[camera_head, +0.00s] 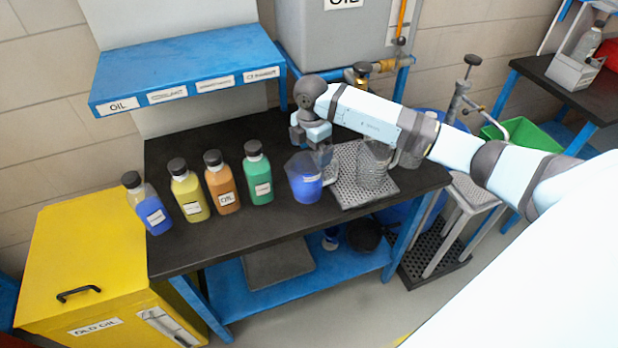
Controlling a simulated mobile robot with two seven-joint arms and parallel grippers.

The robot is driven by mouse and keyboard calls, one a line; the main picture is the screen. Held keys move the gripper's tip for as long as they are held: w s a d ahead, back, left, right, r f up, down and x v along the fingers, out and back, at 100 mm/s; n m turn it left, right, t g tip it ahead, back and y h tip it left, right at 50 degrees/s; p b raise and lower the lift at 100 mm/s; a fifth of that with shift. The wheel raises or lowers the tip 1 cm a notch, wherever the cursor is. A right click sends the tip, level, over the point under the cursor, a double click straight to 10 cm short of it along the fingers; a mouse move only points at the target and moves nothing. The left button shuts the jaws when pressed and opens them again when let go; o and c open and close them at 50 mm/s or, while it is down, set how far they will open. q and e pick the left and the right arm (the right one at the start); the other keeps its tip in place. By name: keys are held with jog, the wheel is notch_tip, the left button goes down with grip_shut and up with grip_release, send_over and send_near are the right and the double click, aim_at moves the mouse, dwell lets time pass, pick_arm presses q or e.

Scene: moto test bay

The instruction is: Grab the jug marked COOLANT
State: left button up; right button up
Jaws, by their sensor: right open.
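A clear jug with blue liquid (305,182) stands upright on the black bench top, right of the green bottle. A small mark on its front is too small to read. Two clear jugs, one of them here (374,168), stand to the right on and beside a grey perforated tray (352,190); I see no readable COOLANT label on them. My right gripper (322,158) is open, pointing down at the upper right side of the blue jug, near its handle. I cannot tell whether it touches the jug; my wrist partly hides the fingers. My left gripper is out of view.
Blue, yellow, orange and green bottles (258,175) stand in a row left of the jug. A blue labelled shelf (190,78) overhangs the bench's back left. A yellow OLD OIL bin (90,250) stands left. The bench front (240,232) is clear.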

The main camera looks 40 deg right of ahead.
aim_at(309, 163)
jog(key=f, duration=0.2)
jog(key=f+p, duration=0.1)
jog(key=f, duration=0.2)
jog(key=shift+w+a+f+p, duration=0.1)
jog(key=shift+a+f+p, duration=0.1)
jog(key=shift+f+p, duration=0.1)
jog(key=shift+c, duration=0.2)
jog(key=c, duration=1.1)
